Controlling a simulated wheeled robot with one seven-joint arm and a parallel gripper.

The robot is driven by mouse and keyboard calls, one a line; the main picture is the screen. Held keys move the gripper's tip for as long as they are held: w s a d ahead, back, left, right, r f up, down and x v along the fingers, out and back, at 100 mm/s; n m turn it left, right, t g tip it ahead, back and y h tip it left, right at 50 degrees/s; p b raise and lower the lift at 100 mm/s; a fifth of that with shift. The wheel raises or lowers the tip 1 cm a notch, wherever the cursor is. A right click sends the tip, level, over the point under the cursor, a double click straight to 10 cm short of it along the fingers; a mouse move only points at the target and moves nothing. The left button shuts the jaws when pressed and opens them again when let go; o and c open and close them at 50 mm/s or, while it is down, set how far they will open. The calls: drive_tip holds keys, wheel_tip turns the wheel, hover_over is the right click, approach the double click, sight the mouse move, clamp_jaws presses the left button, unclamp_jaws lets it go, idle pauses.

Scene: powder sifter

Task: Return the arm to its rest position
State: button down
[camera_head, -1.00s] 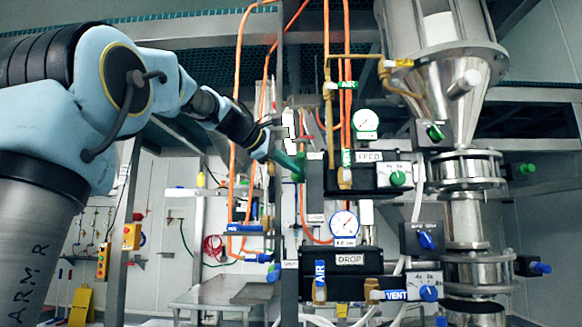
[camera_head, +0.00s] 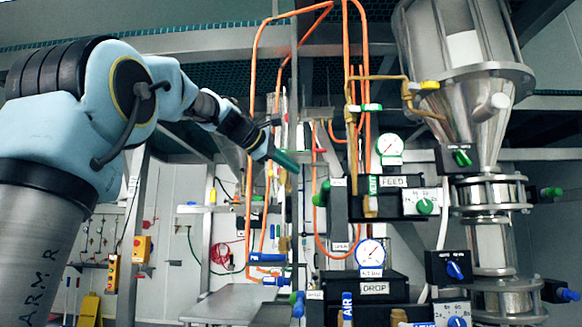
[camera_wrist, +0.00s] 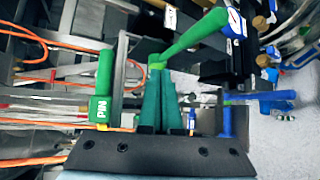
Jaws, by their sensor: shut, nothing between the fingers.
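My arm reaches in from the left in the head view, raised and bent. My gripper (camera_head: 287,161) has green fingers and is shut with nothing between them. It is left of and above the green valve end (camera_head: 321,196) beside the FEED box, with a visible gap in the picture. In the wrist view the two green fingers (camera_wrist: 163,103) lie side by side. A green handle (camera_wrist: 190,38) shows just beyond their tips; I cannot tell from this view how far off it is.
The FEED box (camera_head: 385,201) and DROP box (camera_head: 372,288) stand right of my gripper, with gauges and valves. Orange hoses (camera_head: 252,90) hang around the gripper. A steel hopper (camera_head: 465,110) stands at the right. A green PIN handle (camera_wrist: 104,75) shows at left in the wrist view.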

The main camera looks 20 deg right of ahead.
drive_tip(key=shift+f, duration=0.15)
drive_tip(key=w+a+f+m+y, duration=0.1)
drive_tip(key=a+f+y, duration=0.2)
drive_tip(key=a+f, duration=0.5)
drive_tip(key=w+a+f+m+y, duration=0.15)
drive_tip(key=a+f, duration=0.25)
drive_tip(key=f, duration=0.9)
drive_tip(key=a+f+y, duration=0.4)
drive_tip(key=a+f, duration=0.2)
drive_tip(key=f, duration=0.4)
drive_tip(key=s+a+f+m+g+y+b, duration=0.1)
drive_tip(key=s+a+f+m+b, duration=0.1)
drive_tip(key=s+a+f, duration=0.4)
drive_tip(key=s+a+f+m+g+y+b, duration=0.1)
drive_tip(key=s+a+f, duration=0.5)
drive_tip(key=f, duration=0.7)
drive_tip(key=s+a+f+m+g+y+b, duration=0.1)
drive_tip(key=s+a+f+m+y+b, duration=0.1)
drive_tip(key=s+a+f, duration=0.3)
drive_tip(key=s+f+m, duration=0.1)
drive_tip(key=s+f, duration=0.2)
drive_tip(key=f, duration=0.1)
drive_tip(key=shift+s+a+f+b, duration=0.15)
drive_tip(key=shift+a+f+b, duration=0.05)
drive_tip(key=shift+a+b, duration=0.2)
